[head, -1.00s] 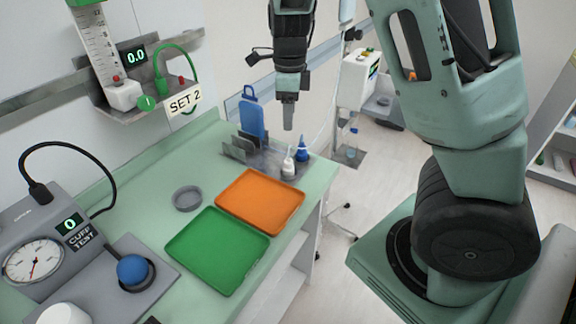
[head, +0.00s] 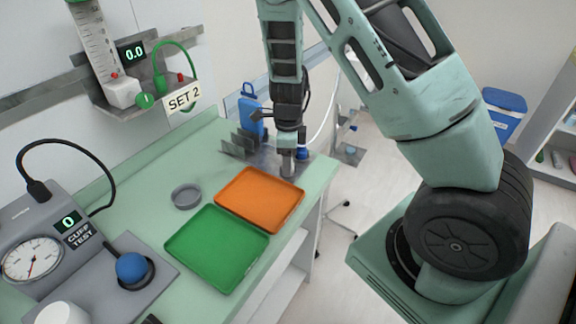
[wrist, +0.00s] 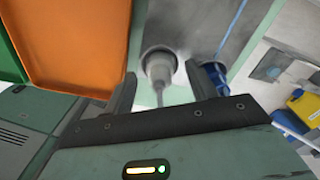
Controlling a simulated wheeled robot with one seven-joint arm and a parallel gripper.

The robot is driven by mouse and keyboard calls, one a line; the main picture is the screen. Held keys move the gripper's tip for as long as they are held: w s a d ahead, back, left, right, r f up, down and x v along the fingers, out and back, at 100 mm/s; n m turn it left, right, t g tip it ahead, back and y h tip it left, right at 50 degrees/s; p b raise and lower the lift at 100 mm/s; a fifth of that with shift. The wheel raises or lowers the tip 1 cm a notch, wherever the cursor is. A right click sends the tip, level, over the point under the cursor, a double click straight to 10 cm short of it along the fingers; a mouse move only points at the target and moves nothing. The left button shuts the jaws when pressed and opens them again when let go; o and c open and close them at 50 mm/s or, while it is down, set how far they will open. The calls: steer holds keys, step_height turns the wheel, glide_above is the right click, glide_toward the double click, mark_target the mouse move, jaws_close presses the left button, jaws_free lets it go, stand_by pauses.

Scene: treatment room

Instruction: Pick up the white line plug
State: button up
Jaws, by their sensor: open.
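The white line plug (wrist: 160,66) stands on a grey metal holder (wrist: 205,20) in the wrist view, with a thin line or stem running toward me. My gripper (head: 287,168) points down over the holder in the head view and hides the white plug there. In the wrist view my open fingers lie on either side of the white plug, with a gap visible around it. I cannot tell the exact height of the fingers along it. A blue plug (wrist: 214,76) stands just right of the right finger; a bit of it shows in the head view (head: 303,150).
An orange tray (head: 260,200) lies close in front of the holder, with a green tray (head: 217,250) nearer. A grey round dish (head: 186,196) sits to the left. Upright grey dividers (head: 240,143) with a blue item stand behind my gripper.

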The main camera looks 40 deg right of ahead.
steer(key=shift+f, duration=0.5)
steer(key=c, duration=1.1)
steer(key=shift+o, duration=0.2)
steer(key=shift+r, duration=0.1)
